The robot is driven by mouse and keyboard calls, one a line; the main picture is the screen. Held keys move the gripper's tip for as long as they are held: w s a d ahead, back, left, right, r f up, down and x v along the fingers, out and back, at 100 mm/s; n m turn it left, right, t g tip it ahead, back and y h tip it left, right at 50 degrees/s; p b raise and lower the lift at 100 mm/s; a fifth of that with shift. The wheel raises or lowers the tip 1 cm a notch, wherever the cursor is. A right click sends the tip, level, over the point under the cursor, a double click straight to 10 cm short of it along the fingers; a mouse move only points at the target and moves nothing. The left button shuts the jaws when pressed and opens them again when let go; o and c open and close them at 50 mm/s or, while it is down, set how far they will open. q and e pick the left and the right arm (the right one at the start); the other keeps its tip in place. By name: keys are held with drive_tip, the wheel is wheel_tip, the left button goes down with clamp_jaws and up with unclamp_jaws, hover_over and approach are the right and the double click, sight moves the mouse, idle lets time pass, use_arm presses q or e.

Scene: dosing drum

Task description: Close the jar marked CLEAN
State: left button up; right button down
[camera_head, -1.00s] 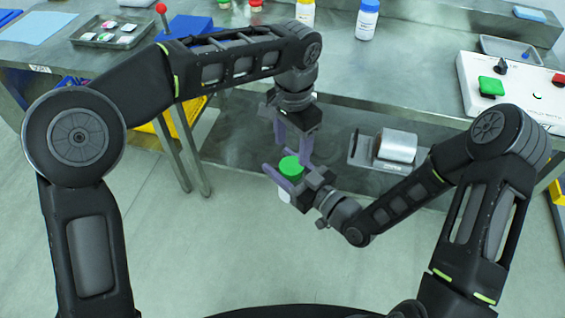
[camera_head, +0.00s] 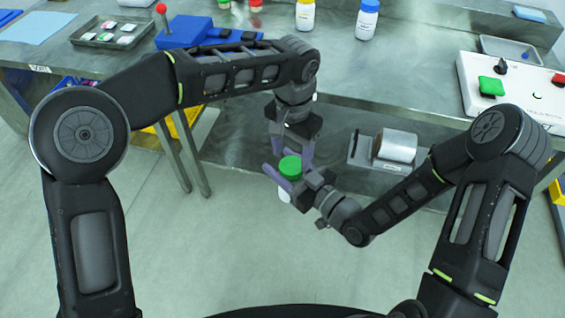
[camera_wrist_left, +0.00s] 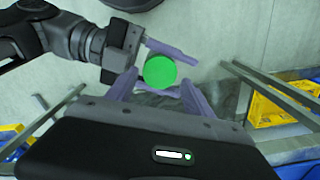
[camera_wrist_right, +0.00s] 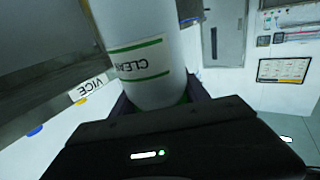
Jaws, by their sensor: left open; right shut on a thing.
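The white jar marked CLEAN (camera_wrist_right: 140,62) fills the middle of the right wrist view. Its green lid (camera_head: 290,166) is on top in the head view and shows as a round disc in the left wrist view (camera_wrist_left: 160,72). My right gripper (camera_head: 284,180) is shut on the jar and holds it in the air in front of the bench. My left gripper (camera_head: 292,150) is open, pointing down just above the lid. In the left wrist view its fingers (camera_wrist_left: 160,92) stand on either side of the lid's near edge. I cannot tell whether they touch it.
The steel bench (camera_head: 350,88) runs behind my grippers. A control box with a green button (camera_head: 491,86) is at right. Blue-capped (camera_head: 367,20) and yellow-capped bottles (camera_head: 305,15) stand at back.

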sight(292, 165)
use_arm(q)
drive_tip(key=shift+f, duration=1.8)
drive_tip(key=shift+c, duration=0.4)
drive_tip(key=c, duration=1.2)
drive_tip(key=m, duration=0.6)
drive_tip(key=o, duration=1.6)
drive_tip(key=shift+c, duration=0.2)
drive_tip(key=shift+r, duration=0.1)
